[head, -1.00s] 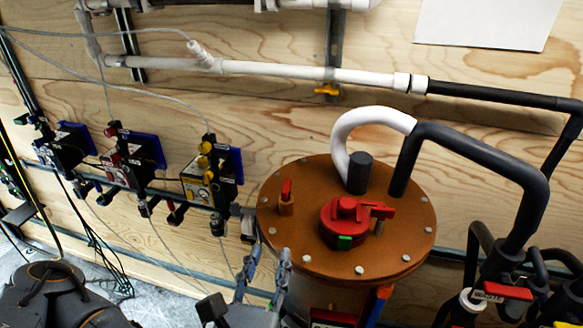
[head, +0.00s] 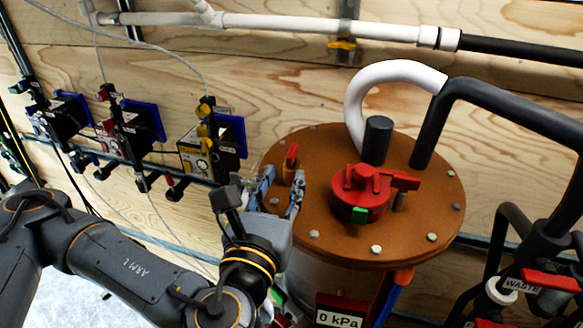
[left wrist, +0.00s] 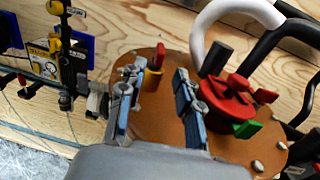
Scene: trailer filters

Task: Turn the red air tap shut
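A small red tap lever (head: 292,154) stands upright on a brass fitting (head: 289,175) at the left part of the brown round lid (head: 330,240). My left gripper (head: 282,187) is open and empty, at the left front edge of the lid just before this tap. In the left wrist view the red lever (left wrist: 160,53) and its brass fitting (left wrist: 152,80) appear between the two spread fingers (left wrist: 158,85), nearer the left one. I see no contact between fingers and tap. My right gripper is not in view.
A larger red cap (head: 360,190) with a handle and green tab stands on the lid, close to my right-hand finger. A dark post (head: 377,140) and white-and-black hoses rise behind. A red-handled waste valve (head: 550,281) is at right. Wall-mounted gauge units (head: 212,145) are at left.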

